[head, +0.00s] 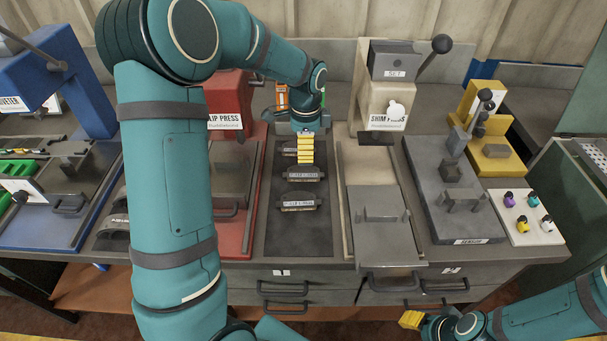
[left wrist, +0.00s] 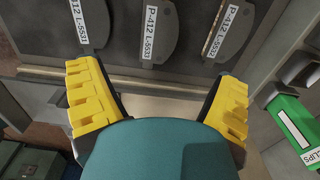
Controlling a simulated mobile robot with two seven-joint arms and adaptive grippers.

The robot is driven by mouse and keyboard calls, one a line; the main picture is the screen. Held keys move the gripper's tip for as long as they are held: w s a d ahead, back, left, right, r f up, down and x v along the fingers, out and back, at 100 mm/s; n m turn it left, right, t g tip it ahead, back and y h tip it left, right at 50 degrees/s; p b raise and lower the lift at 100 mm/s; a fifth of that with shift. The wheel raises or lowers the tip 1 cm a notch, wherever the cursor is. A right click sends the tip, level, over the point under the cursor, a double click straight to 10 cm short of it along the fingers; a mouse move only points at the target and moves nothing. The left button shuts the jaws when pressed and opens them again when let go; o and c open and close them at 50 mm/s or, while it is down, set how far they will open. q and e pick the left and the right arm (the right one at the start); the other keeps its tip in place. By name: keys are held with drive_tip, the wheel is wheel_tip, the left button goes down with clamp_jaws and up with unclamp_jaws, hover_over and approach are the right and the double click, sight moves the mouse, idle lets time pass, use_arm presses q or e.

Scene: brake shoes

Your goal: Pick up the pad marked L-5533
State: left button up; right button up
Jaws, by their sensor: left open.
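Several dark curved pads with white labels lie on a dark mat (head: 290,238). In the head view one pad (head: 299,202) is nearest, another (head: 300,175) is in the middle, and a third (head: 289,151) is partly hidden by my left gripper (head: 305,150).
A red clip press (head: 228,105) stands left of the mat, and a cream shim press (head: 388,105) stands right. A grey sensor fixture (head: 455,190) and a white tray with coloured knobs (head: 530,215) are farther right. A green clips box (left wrist: 295,125) is near the left gripper.

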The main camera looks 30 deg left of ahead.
sight(307, 171)
use_arm(q)
wheel_tip(307, 171, down, 4)
drive_tip(key=shift+r+b, duration=0.1)
drive_tip(key=shift+b, duration=0.25)
drive_tip(key=f+b, duration=0.1)
drive_tip(key=f, duration=0.4)
drive_tip(key=shift+d+f+b, duration=0.15)
drive_tip(key=shift+d+b, duration=0.05)
drive_tip(key=shift+b, duration=0.15)
drive_tip(key=c, duration=1.4)
